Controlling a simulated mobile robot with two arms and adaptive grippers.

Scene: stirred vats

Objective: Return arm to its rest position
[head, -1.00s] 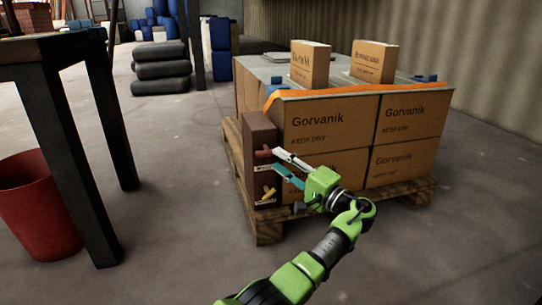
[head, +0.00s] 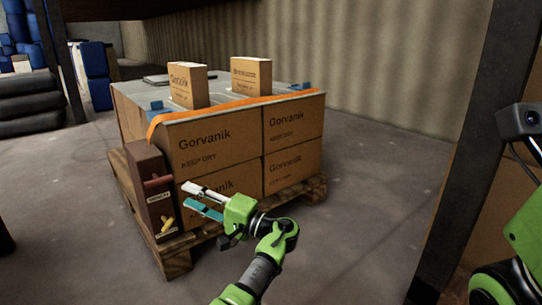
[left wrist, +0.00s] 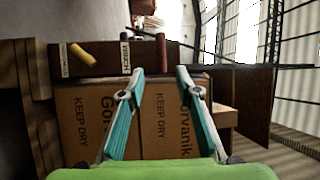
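My left gripper (head: 192,197) is open and empty, with one white and one teal finger pointing left. It is just right of a brown control box (head: 145,190) at the pallet's front left corner, apart from it. The box carries a red handle (head: 158,182) above and a yellow handle (head: 167,226) below. In the left wrist view the open fingers (left wrist: 160,76) face the Gorvanik cartons; the red handle (left wrist: 161,48) and yellow handle (left wrist: 82,55) lie beyond. The right gripper is not in view.
Stacked Gorvanik cartons (head: 210,140) stand on a wooden pallet (head: 300,195), with an orange strap (head: 240,104) across the top. Two small cartons (head: 187,85) (head: 250,76) stand upright on the load. A dark post (head: 460,150) rises at right. Floor right of the pallet is clear.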

